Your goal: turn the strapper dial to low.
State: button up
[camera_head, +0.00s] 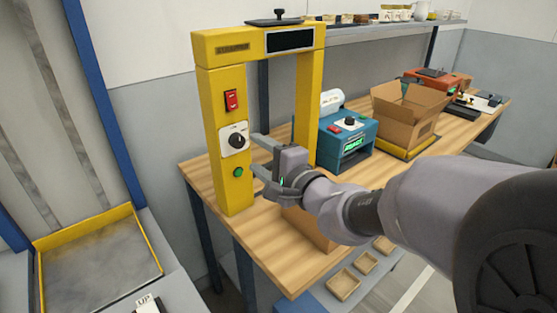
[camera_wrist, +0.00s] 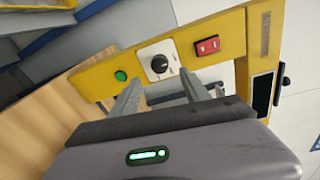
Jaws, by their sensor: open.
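The yellow strapper (camera_head: 222,120) is an upright arch on the wooden bench. Its dial (camera_head: 237,139) is a black knob on a white plate on the left post. It also shows in the wrist view (camera_wrist: 159,64), just beyond the fingertips. The printed marks are too small to read, so I cannot tell the setting. A red switch (camera_head: 231,100) is above the dial and a green button (camera_head: 238,172) below it. My gripper (camera_head: 258,153) is open and empty, right of the dial and apart from it. In the wrist view my fingers (camera_wrist: 170,90) point toward the dial's post.
A blue machine (camera_head: 343,140) and an open cardboard box (camera_head: 408,108) stand on the bench (camera_head: 270,240) to the right. A brown box (camera_head: 308,226) is partly hidden under my arm. A yellow-edged platform (camera_head: 98,265) lies on the left. The space before the dial looks clear.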

jog(key=f+v, duration=0.1)
jog(key=v, duration=0.9)
jog(key=s+a+f+n+g+y, duration=0.1)
jog(key=s+a+n+g, duration=0.25)
jog(key=s, duration=0.25)
jog(key=s+a+f+n+g, duration=0.2)
jog(key=s+a+n+g, duration=0.15)
jog(key=s, duration=0.35)
jog(key=s+d+f+n+g+h, duration=0.1)
jog(key=s+d+f+h, duration=0.3)
jog(key=s+d+h, duration=0.3)
jog(key=d+p, duration=0.1)
jog(key=d, duration=0.3)
jog(key=shift+n+g+h, duration=0.4)
jog(key=shift+s+d, duration=0.1)
jog(key=shift+s, duration=0.05)
